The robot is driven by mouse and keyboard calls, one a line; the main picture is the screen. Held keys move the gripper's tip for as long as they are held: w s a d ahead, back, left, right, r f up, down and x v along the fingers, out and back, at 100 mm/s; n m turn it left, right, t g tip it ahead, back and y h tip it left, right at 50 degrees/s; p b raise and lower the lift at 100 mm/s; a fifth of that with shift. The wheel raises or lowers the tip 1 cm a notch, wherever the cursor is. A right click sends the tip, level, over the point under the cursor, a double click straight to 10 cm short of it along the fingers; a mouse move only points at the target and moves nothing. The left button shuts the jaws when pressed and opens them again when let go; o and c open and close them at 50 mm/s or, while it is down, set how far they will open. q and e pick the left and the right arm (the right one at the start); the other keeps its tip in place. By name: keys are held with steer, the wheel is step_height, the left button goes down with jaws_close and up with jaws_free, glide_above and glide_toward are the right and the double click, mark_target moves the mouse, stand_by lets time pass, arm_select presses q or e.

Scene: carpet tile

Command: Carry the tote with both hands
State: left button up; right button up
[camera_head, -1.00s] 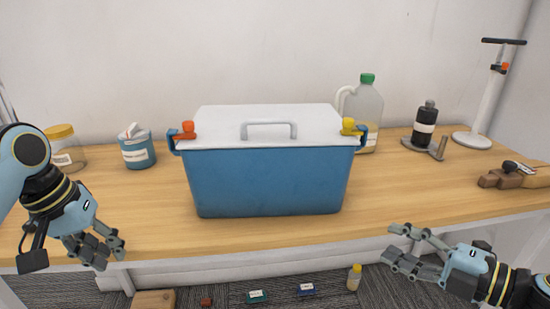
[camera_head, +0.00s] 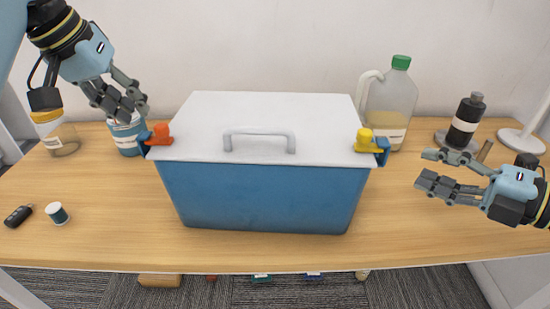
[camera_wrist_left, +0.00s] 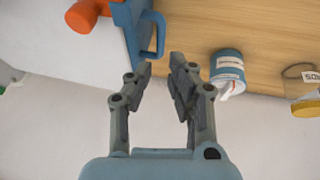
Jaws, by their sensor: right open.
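The tote (camera_head: 262,195) is a blue box with a white lid, standing upright on the table. My right gripper (camera_head: 424,170) is open and empty, right of the right handle.
On the wooden table (camera_head: 110,210), a blue tin (camera_head: 127,138) is partly behind my left gripper, beside a yellow-lidded jar (camera_head: 58,138). A milk jug (camera_head: 390,105) and black bottle (camera_head: 465,122) stand back right. A key fob (camera_head: 18,216) and small pot (camera_head: 57,213) lie front left.

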arm_select(q)
steer(key=x, duration=1)
steer(key=shift+f, duration=0.3)
arm_select(e)
steer(key=x, duration=1)
steer(key=shift+w+a, duration=0.15)
steer(key=shift+a, duration=0.2)
arm_select(q)
jaws_close()
arm_select(e)
steer(key=c, duration=0.5)
jaws_close()
steer(key=shift+r, duration=0.1)
arm_select(q)
steer(key=shift+r, duration=0.1)
arm_select(e)
steer(key=shift+r, duration=0.1)
